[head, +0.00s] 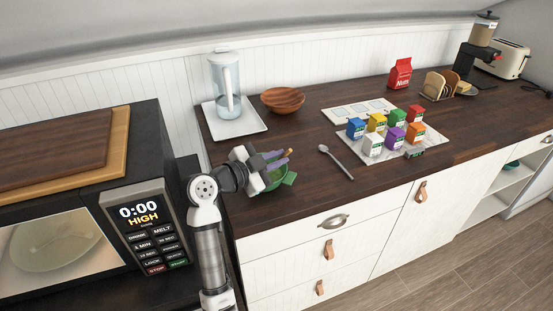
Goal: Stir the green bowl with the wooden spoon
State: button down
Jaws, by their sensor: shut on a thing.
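The green bowl (279,182) stands near the front left of the dark wooden counter, partly hidden by my arm and gripper. My gripper (281,158) is over the bowl, its fingers pointing right, and is shut on the wooden spoon (289,151). Only a short tan end of the spoon shows by the fingertips. The rest of it is hidden, so I cannot tell whether it touches the bowl or its contents.
A metal spoon (336,163) lies right of the bowl. Behind are a wooden bowl (283,100) and a pitcher (225,85) on a white tray (250,127). Several small cartons stand on a pale tray (376,158) at right. A microwave (150,226) is at left.

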notch_tip(320, 180, up, 5)
jog(key=s+d, duration=0.2)
jog(key=shift+s+d+r, duration=0.15)
jog(key=shift+s+d, duration=0.05)
jog(key=shift+d, duration=0.2)
dwell(0.6)
jog(key=shift+r, duration=2.5)
